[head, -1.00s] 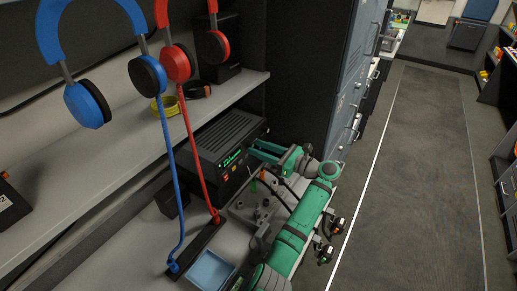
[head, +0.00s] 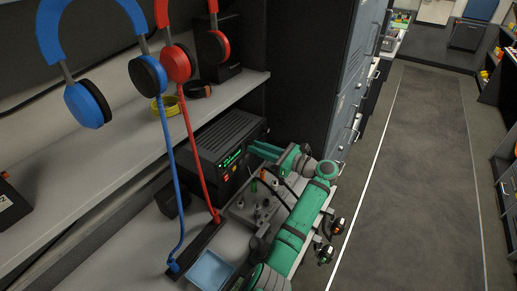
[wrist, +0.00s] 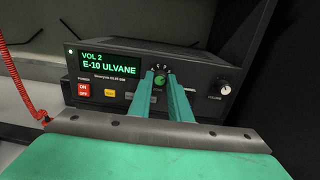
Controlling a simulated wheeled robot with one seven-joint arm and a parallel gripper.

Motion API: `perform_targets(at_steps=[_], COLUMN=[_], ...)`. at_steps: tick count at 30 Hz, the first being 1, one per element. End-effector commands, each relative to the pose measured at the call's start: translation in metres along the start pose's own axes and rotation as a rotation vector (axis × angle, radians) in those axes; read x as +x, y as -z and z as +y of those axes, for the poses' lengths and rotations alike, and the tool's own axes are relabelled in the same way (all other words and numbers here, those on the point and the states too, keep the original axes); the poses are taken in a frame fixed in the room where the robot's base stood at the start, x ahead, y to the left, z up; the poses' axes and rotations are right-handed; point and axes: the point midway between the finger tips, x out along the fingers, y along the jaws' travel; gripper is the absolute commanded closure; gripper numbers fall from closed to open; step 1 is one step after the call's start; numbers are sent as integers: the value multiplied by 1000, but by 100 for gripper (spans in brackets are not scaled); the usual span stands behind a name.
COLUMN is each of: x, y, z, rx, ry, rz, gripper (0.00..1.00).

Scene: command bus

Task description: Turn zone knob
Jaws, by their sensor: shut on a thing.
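The black radio unit (wrist: 100,90) has a lit green display reading "VOL 2" and "E-10 ULVANE". It stands on the lower counter in the head view (head: 222,142). On its front is a small green knob (wrist: 160,80) with letter marks above it. The teal fingers of my gripper (wrist: 161,84) are shut on this knob, one finger on each side. In the head view my gripper (head: 252,148) reaches the radio's right front, and the knob is hidden there. A separate knob marked volume (wrist: 223,88) is to the right, clear of the fingers.
A red on/off switch (wrist: 83,90) and a yellow button (wrist: 110,93) are left of the knob. Blue headphones (head: 90,102) and red headphones (head: 175,62) hang with cords down to the counter. A blue tray (head: 210,270) is at the front. The aisle (head: 420,190) is clear.

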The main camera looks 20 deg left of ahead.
Motion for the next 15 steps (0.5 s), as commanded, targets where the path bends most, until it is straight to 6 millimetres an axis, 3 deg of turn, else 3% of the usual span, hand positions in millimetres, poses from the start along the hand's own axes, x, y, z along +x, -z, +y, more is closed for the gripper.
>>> perform_targets(at_steps=[15], x=[-1], y=[1], z=[1], rx=[-418], ry=[-2], rz=[14], gripper=[100])
